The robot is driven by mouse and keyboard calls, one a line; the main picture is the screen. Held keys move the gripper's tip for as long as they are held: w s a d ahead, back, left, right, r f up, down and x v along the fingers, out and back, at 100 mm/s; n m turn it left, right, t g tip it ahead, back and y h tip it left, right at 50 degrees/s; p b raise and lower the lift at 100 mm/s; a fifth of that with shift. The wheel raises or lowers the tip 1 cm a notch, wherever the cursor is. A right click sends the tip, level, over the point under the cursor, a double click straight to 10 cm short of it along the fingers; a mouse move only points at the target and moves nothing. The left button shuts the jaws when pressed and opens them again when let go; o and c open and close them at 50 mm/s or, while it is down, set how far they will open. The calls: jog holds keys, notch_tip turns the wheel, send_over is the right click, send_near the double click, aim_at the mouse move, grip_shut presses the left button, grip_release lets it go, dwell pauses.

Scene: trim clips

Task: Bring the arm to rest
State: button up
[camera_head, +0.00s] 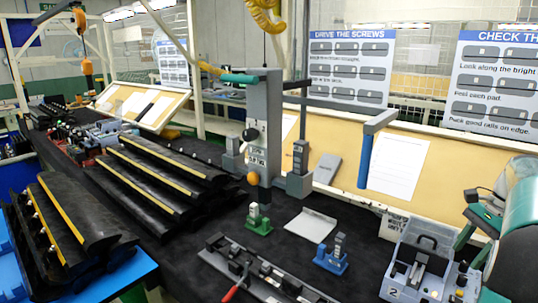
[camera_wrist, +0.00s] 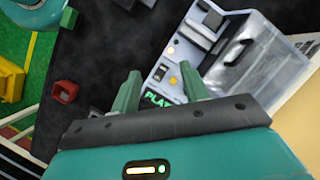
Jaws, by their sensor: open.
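My gripper (camera_wrist: 160,82) shows in the wrist view with its two green fingers apart and nothing between them. Beyond the fingers lies a grey open case (camera_wrist: 262,68) with a label partly hidden by a finger. In the head view, the case (camera_head: 408,293) stands at the lower right on the dark bench. My teal and dark arm fills the right edge there, beside and above the case. Whether the fingers touch anything cannot be told for sure, but they look clear of the case.
The dark bench (camera_head: 185,255) holds a grey upright fixture (camera_head: 263,110), a green block (camera_head: 258,225), a blue block (camera_head: 331,262) and a long rail with a red-handled tool (camera_head: 235,289). Black trim strips (camera_head: 160,180) lie left. A small red piece (camera_wrist: 65,91) shows in the wrist view.

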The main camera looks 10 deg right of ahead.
jog(key=a+r+n+t+h, duration=0.15)
jog(key=a+n, duration=0.25)
jog(key=a, duration=0.8)
jog(key=a+r+n+h, duration=0.2)
jog(key=a+n, duration=0.3)
jog(key=a, duration=0.6)
jog(key=s+a+f+n+t, duration=0.1)
jog(key=s+a+f+n, duration=0.2)
jog(key=s+a+n, duration=0.2)
jog(key=s+a+f+n+t, duration=0.2)
jog(key=s+a+n, duration=0.2)
jog(key=a, duration=0.7)
jog(key=shift+s+f+n, duration=0.4)
jog(key=shift+r+t+h, duration=0.1)
jog(key=shift+t+h, duration=0.15)
